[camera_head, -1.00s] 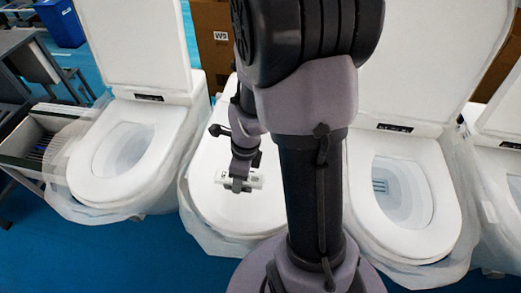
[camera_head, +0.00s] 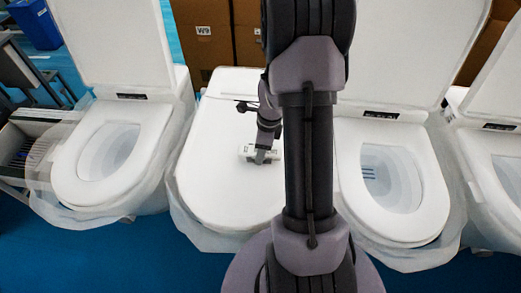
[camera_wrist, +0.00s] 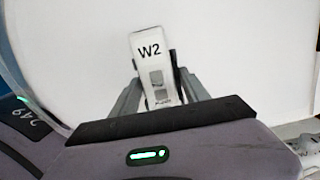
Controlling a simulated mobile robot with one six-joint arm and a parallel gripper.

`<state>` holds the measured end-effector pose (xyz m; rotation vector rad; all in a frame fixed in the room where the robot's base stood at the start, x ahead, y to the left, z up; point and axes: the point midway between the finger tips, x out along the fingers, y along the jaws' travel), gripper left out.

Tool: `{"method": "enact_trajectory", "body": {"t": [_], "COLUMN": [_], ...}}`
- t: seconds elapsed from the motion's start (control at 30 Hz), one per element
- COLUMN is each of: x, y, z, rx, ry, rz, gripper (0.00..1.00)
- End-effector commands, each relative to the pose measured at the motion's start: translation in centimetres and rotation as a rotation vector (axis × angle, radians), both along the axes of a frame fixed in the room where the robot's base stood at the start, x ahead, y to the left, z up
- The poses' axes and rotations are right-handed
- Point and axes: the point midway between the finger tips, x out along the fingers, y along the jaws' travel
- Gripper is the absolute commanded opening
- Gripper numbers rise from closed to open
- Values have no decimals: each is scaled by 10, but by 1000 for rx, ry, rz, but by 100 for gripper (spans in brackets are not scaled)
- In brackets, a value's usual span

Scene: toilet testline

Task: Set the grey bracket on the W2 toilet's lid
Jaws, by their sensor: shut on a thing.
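The W2 toilet's lid (camera_head: 215,190) is white, closed and fairly flat, between two toilets with raised lids. My gripper (camera_head: 262,158) is over its right-middle part in the head view. It is shut on the bracket (camera_head: 247,151), a small light grey-white piece. In the wrist view, the bracket (camera_wrist: 150,62) stands between both fingers of my gripper (camera_wrist: 160,92), with a "W2" label facing the camera and two grey patches below it. The white lid (camera_wrist: 235,55) fills the background there. I cannot tell whether the bracket touches the lid. My arm hides the lid's right edge.
Open toilets stand to the left (camera_head: 110,150) and right (camera_head: 390,180), with another at the far right (camera_head: 500,160). Clear plastic wrap surrounds their bases. Cardboard boxes (camera_head: 205,45) stand behind. The rest of the lid is bare.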

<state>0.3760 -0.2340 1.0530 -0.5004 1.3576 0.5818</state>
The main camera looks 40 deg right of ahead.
Motion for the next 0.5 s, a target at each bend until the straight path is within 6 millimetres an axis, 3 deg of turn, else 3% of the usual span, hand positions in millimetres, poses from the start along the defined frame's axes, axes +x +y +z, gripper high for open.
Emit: {"method": "enact_trajectory", "body": {"t": [0.2,0.23,0.3,0.33,0.5], "x": [0,0,0,0,0], "y": [0,0,0,0,0], "z": [-4,-4,-3,-3,-3], "rx": [0,1,1,1,1], "ry": [0,1,1,1,1], "rz": [0,0,0,0,0], "gripper": [14,58,71,76,76]}}
